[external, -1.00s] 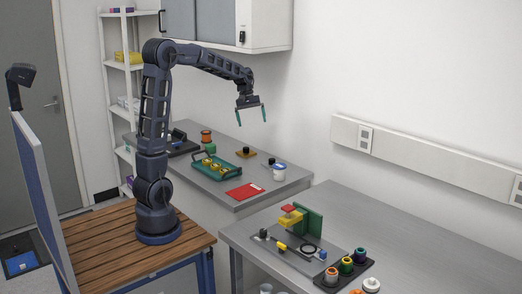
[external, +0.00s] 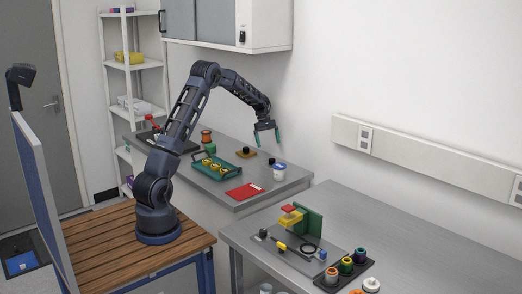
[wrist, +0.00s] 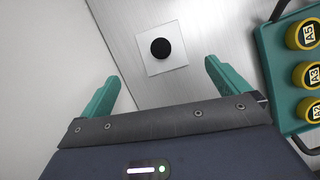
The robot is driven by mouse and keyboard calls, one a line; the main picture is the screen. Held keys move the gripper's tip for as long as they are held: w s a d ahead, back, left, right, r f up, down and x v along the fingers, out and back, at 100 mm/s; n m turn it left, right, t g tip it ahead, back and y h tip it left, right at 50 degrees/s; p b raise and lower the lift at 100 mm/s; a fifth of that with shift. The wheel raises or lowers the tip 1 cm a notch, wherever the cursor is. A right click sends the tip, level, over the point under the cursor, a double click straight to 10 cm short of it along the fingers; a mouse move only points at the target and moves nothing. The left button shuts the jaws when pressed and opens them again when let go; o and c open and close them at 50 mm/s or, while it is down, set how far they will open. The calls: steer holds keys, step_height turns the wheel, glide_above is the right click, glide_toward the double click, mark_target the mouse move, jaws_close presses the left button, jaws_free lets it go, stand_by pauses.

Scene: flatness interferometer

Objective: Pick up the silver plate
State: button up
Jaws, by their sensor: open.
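The silver plate (wrist: 176,65) is a pale square with a round black knob (wrist: 161,48) in its middle, lying flat on the metal bench in the wrist view. In the external view a small black knob (external: 271,160) shows below my gripper (external: 268,144); the plate under it is too small to make out clearly. My gripper, also in the wrist view (wrist: 162,72), is open and empty. Its two green fingers are apart and above the bench, with the plate ahead of and between them. Nothing touches the plate.
A teal tray (wrist: 272,62) with several yellow labelled weights stands to the right in the wrist view. A wall borders the bench.

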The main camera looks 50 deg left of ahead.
mark_target(272, 159)
steer(key=shift+x, duration=5.45)
steer(key=c, duration=1.1)
steer(key=shift+r, duration=0.1)
